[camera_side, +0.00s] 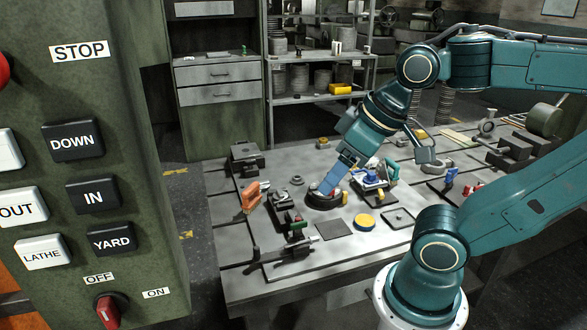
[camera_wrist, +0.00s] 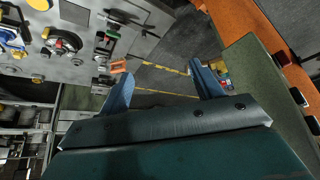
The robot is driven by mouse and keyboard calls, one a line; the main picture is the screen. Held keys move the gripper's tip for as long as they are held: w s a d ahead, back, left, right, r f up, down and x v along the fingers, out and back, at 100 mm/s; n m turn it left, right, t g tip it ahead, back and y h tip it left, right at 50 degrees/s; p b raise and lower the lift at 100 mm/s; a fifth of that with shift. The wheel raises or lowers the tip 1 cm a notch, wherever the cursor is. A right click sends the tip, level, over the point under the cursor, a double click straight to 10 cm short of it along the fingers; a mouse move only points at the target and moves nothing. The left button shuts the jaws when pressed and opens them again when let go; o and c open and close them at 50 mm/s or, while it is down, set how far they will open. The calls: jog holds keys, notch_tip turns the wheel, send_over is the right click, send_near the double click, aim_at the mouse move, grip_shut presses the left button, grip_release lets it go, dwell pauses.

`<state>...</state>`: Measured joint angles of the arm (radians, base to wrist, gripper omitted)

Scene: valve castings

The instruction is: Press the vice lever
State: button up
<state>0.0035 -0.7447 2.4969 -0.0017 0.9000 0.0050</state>
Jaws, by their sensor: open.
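My gripper (camera_side: 327,188) is above the middle of the grey table, its blue fingers pointing down over a dark round part (camera_side: 322,201). I cannot tell whether they touch it. In the wrist view the two fingers of my gripper (camera_wrist: 162,70) are spread with nothing between them. A dark vice-like fixture (camera_side: 284,252) with a light rod lies at the table's near left edge. An orange handle (camera_side: 251,196) stands on the left, and it also shows in the wrist view (camera_wrist: 118,66), near the left finger. I cannot tell which part is the vice lever.
A green-topped dark fixture (camera_side: 297,228), a yellow disc (camera_side: 364,222) and a flat dark plate (camera_side: 333,229) sit close by. A green control panel (camera_side: 90,180) fills the left foreground.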

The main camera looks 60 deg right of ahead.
jog(key=shift+w+d+r+m, duration=0.1)
jog(key=shift+w+d+m, duration=0.05)
jog(key=shift+w+m, duration=0.2)
jog(key=c, duration=0.7)
jog(key=shift+w+d+m+g, duration=0.25)
jog(key=shift+w+m+g, duration=0.1)
jog(key=shift+w, duration=0.3)
grip_shut()
jog(key=w+d+f+m+g+y, duration=0.1)
jog(key=w+d+f+m, duration=0.2)
jog(key=w+d+m, duration=0.3)
jog(key=w+d+f+m+g, duration=0.2)
jog(key=w+d+f+m, duration=0.15)
jog(key=w+d, duration=0.35)
jog(key=d+f+m+y, duration=0.3)
jog(key=d+f+m, duration=0.7)
jog(key=d+f, duration=0.6)
jog(key=shift+s+d+m, duration=0.3)
jog(key=shift+d+m, duration=0.05)
jog(key=shift+d, duration=0.8)
jog(key=shift+g, duration=0.25)
